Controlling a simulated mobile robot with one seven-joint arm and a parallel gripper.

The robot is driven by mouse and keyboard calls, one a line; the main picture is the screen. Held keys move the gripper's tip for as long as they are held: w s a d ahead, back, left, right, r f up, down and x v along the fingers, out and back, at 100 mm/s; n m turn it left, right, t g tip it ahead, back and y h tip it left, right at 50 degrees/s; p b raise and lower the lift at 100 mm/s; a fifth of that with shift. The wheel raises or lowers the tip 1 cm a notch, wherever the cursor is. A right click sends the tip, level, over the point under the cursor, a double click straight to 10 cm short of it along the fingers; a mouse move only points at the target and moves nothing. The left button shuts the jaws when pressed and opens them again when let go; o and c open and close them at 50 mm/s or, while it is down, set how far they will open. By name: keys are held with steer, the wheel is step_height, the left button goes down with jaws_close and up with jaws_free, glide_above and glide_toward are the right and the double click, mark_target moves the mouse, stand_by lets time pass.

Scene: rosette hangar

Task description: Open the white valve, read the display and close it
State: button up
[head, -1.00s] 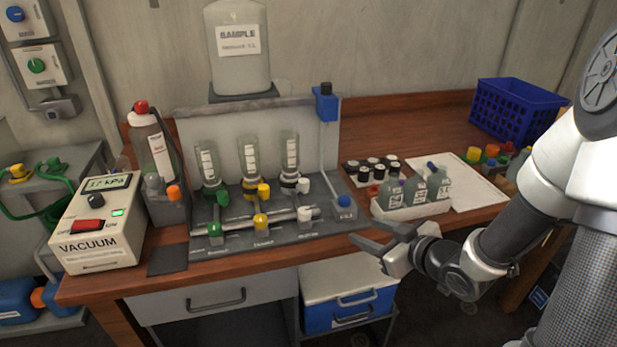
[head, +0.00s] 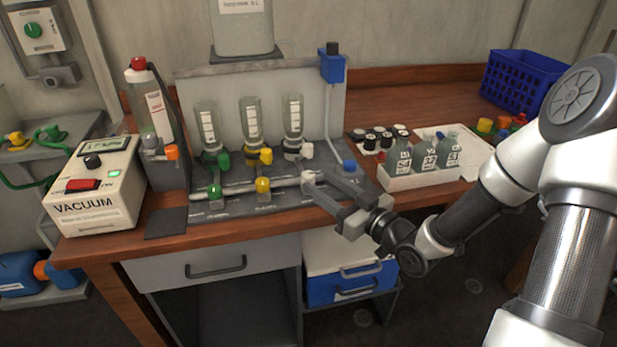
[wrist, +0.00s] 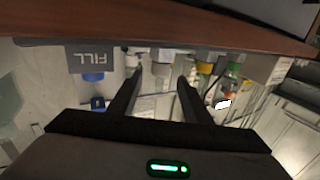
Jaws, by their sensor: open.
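The lower white valve (head: 308,177) sits at the right end of the pipe manifold, below the rightmost glass vessel. A second white valve (head: 306,150) is just above it. My gripper (head: 322,182) is open and empty, its fingertips close by the lower white valve on its right and front side. I cannot tell whether they touch. In the wrist view a white valve (wrist: 161,56) shows between the two dark fingers, upside down. The vacuum box display (head: 105,143) is lit at the left, seen at a slant and too small to read.
Yellow (head: 263,184) and green (head: 214,191) valves stand left along the manifold. A blue valve (head: 349,165) stands to the right, behind my gripper. A bottle rack (head: 430,177) stands further right. The bench edge and drawers are below.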

mark_target(313, 178)
steer(key=x, duration=0.5)
steer(key=shift+w+a+b, duration=0.25)
steer(key=shift+a+b, duration=0.05)
steer(key=c, duration=1.1)
